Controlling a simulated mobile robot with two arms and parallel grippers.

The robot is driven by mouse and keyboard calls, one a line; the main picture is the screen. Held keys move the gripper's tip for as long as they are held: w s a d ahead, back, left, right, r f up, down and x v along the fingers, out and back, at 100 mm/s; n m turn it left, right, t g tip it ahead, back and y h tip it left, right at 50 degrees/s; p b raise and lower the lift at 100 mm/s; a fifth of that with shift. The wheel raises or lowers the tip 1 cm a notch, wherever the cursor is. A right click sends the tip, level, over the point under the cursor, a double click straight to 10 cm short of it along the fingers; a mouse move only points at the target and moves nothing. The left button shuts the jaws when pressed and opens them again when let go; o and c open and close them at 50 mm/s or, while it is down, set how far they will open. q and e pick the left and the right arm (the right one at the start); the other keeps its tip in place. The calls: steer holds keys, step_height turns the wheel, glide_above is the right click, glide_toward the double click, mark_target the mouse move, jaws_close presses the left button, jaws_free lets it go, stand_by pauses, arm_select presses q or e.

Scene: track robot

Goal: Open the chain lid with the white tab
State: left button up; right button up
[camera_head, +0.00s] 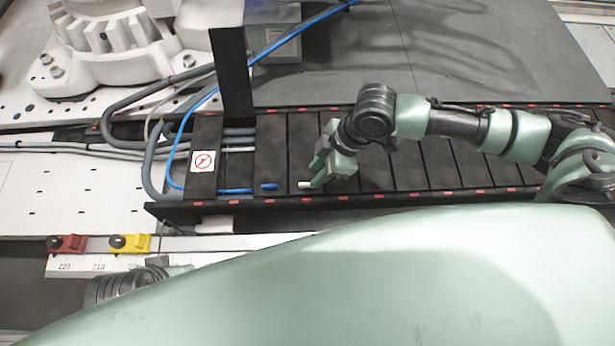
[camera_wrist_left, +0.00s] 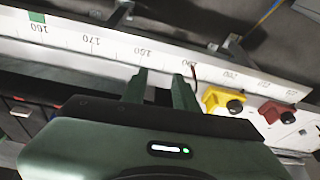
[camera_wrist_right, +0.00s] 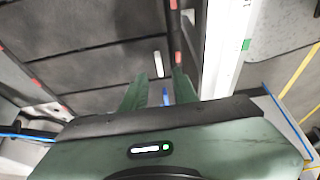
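The cable chain is a long black track of lids (camera_head: 425,165) with red marks along its edges. A small white tab (camera_head: 305,185) lies near its front edge. In the right wrist view the white tab (camera_wrist_right: 158,64) shows just past the gap between the fingertips. My right gripper (camera_head: 317,172) is over the chain, just right of the tab, with its fingers (camera_wrist_right: 162,82) apart and nothing between them. Contact with the tab cannot be told. My left gripper (camera_wrist_left: 160,85) is open and empty over the ruler rail. In the head view it is mostly hidden by my body.
A blue tab (camera_head: 268,187) lies left of the white one. Yellow (camera_head: 130,243) and red (camera_head: 68,244) clamps sit on the ruler rail (camera_head: 90,266).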

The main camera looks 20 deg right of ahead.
mark_target(307, 184)
steer(key=b+x, duration=0.1)
steer(key=x, duration=0.4)
steer(key=shift+w+a+f, duration=0.1)
steer(key=shift+a+f, duration=0.05)
steer(key=shift+f, duration=0.15)
jaws_close()
stand_by(1.1)
